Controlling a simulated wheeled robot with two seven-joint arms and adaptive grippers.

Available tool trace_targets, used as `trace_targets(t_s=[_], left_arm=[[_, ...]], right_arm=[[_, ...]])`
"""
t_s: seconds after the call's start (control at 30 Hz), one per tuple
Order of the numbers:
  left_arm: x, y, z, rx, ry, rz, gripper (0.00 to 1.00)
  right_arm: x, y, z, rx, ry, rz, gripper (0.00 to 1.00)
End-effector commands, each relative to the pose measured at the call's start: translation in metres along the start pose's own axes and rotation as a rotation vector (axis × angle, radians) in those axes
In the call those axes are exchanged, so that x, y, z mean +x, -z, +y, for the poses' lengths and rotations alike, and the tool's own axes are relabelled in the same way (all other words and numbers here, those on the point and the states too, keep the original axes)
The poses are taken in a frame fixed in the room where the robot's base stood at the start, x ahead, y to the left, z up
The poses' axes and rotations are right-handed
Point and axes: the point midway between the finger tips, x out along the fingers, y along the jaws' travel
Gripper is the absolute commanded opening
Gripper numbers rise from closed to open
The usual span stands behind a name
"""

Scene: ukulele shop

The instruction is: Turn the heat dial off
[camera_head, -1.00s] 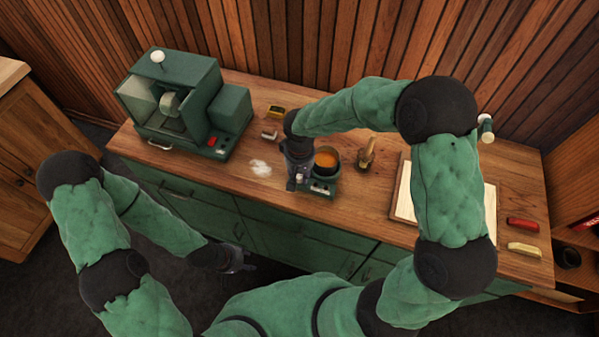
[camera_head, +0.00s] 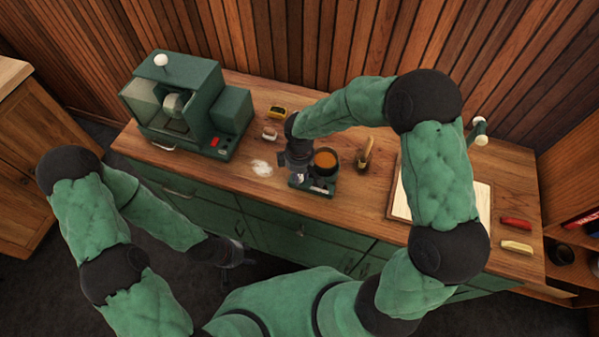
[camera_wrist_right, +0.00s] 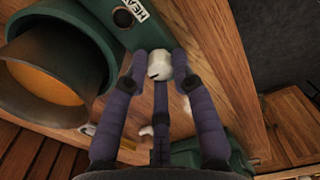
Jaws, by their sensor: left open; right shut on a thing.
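The heat dial (camera_wrist_right: 159,64) is a small cream knob with a dark mark, on the green heater in the right wrist view. A partly cut-off label starting "HEA" (camera_wrist_right: 130,14) is beside it. My right gripper (camera_wrist_right: 160,68) is shut on the dial, its dark fingers around it. In the head view the right gripper (camera_head: 297,178) is at the left front of the green heater (camera_head: 321,187) and hides the dial. A pot of orange contents (camera_head: 326,160) sits on the heater. My left gripper (camera_head: 238,256) is open and empty, low in front of the counter.
A green machine (camera_head: 180,110) stands at the left of the wooden counter. White powder (camera_head: 261,168), small blocks (camera_head: 270,133) and a brush-like tool (camera_head: 367,153) lie near the heater. A pale board (camera_head: 400,200) is at the right, partly behind my right arm.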

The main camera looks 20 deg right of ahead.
Motion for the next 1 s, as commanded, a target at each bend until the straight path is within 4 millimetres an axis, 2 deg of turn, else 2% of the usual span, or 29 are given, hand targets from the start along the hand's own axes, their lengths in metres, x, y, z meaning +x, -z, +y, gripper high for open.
trace_targets(t_s=[0.3, 0.73, 0.77, 0.8, 1.0], left_arm=[[-0.0039, -0.0002, 0.0014, 0.0, 0.0, 0.0, 0.46], [-0.004, -0.0001, 0.0014, 0.0, 0.0, 0.0, 0.46], [-0.0039, -0.0002, 0.0014, 0.0, 0.0, 0.0, 0.46], [-0.0039, -0.0001, 0.0014, 0.0, 0.0, 0.0, 0.46], [-0.004, -0.0002, 0.0014, 0.0, 0.0, 0.0, 0.46]], right_arm=[[-0.0008, 0.0005, 0.0009, -0.081, -0.002, 0.001, 0.0], [-0.0006, 0.0006, 0.0009, -0.089, -0.002, 0.002, 0.0], [-0.0006, 0.0006, 0.0009, -0.089, -0.002, 0.002, 0.32], [-0.0006, 0.0006, 0.0009, -0.088, -0.002, 0.002, 0.36], [-0.0003, 0.0003, 0.0005, -0.088, -0.001, 0.001, 0.36]])
